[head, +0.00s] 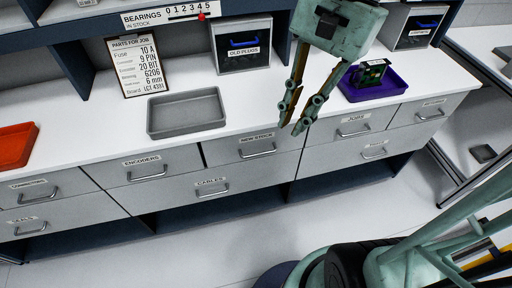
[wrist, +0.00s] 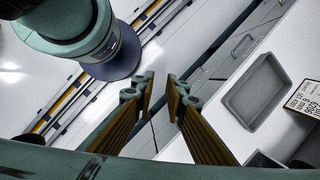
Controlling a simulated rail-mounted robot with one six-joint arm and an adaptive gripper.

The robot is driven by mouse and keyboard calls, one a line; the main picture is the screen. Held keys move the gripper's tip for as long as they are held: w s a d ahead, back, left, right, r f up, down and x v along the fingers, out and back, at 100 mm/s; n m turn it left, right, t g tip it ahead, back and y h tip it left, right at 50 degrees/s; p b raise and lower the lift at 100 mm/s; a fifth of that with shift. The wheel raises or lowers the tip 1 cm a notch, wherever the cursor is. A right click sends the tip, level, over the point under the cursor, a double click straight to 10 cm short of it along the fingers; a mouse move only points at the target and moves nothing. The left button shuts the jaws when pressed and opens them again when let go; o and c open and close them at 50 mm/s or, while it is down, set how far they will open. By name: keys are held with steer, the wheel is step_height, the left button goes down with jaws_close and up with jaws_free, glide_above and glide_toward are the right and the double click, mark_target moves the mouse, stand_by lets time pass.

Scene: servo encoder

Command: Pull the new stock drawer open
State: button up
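The new stock drawer (head: 229,154) is in the upper row of the counter front in the head view, labelled "NEW STOCK". Its front looks flush with its neighbours, so it appears closed. Its bar handle (head: 258,151) is below the label. My gripper (head: 291,127) hangs above the counter's front edge, to the upper right of that handle, fingers pointing down. In the wrist view my gripper (wrist: 160,84) shows two separate fingers with an empty gap between them. Drawer fronts show beyond the fingertips there, but I cannot tell which is the new stock drawer.
A grey tray (head: 187,112), a job board (head: 140,66), an old plugs box (head: 243,45) and a purple tray (head: 373,86) with a circuit board stand on the counter (head: 110,125). Neighbouring drawers include encoders (head: 145,171) and cables (head: 211,187). The floor in front is clear.

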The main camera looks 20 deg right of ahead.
steer(key=w+d+f+m+y+p, duration=0.45)
steer(key=w+f+m+y, duration=0.4)
steer(key=f+m, duration=0.65)
steer(key=w+d+f+m+t+y+p, duration=0.1)
steer(key=w+d+f+m+t, duration=0.15)
steer(key=f+m, duration=0.4)
steer(key=w+d+f+m+t+y, duration=0.1)
steer(key=w+d+f+m, duration=0.15)
steer(key=f+m, duration=0.35)
steer(key=m+t+p, duration=0.1)
steer(key=m+t, duration=0.2)
steer(key=m, duration=0.5)
glide_toward(262, 154)
steer(key=shift+d, duration=1.15)
steer(key=shift+s+y, duration=0.25)
steer(key=shift+s, duration=0.25)
steer(key=shift+a, duration=0.15)
steer(key=shift+b+x, duration=0.75)
steer(key=shift+x, duration=6)
steer(key=shift+w, duration=0.2)
steer(key=shift+c, duration=0.2)
